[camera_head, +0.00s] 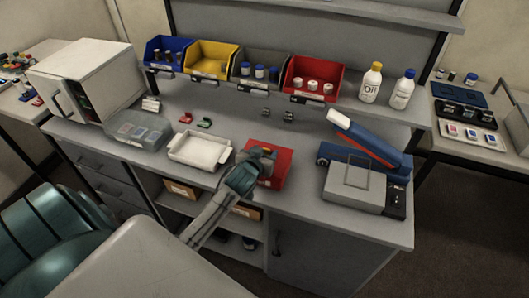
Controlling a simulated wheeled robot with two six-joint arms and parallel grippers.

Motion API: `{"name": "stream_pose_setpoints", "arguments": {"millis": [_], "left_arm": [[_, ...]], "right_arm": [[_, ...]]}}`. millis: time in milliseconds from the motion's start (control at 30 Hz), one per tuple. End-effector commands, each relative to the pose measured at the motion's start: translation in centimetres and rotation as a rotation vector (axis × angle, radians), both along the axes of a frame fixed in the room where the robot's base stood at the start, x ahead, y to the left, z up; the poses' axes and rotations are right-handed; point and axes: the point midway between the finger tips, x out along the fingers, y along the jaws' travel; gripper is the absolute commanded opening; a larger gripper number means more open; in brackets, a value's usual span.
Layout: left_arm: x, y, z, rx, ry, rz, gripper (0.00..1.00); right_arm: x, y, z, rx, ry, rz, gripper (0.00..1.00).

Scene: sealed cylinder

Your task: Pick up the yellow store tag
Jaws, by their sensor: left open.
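I cannot make out a yellow store tag for certain; it is hidden or too small to tell. My left gripper (257,158) reaches in from the lower left over the front edge of the workbench and is open. Its fingers are over the red mat (279,175) and are hard to separate from a small dark grey item there. The gripper and wrist hide the left part of the mat. My right gripper is not in view.
A white tray (186,161) and clear box (139,142) lie left of the gripper. A blue-and-grey machine with a raised lid (362,138) stands to the right. Blue, yellow (211,48), grey and red bins line the back, with two bottles (371,84) beside them.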

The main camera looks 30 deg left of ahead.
Motion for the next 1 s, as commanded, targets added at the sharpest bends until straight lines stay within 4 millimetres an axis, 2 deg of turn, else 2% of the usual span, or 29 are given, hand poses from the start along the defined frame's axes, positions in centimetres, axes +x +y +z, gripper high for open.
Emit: {"name": "stream_pose_setpoints", "arguments": {"millis": [300,500,567,833,1000], "left_arm": [[0.49,0.11,-0.30,0.000,0.000,0.000,0.51],[0.48,0.12,-0.29,0.001,0.000,0.000,0.12],[0.48,0.11,-0.28,0.001,0.000,0.000,0.03],[0.49,0.12,-0.23,0.001,0.000,0.000,0.03],[0.54,0.16,0.49,0.001,-0.002,0.000,0.03]], "right_arm": [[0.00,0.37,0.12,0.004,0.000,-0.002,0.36],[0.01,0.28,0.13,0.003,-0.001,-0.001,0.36],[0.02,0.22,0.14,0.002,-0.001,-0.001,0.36],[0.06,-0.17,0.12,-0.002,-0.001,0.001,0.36],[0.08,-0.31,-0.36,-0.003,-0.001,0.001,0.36]]}}
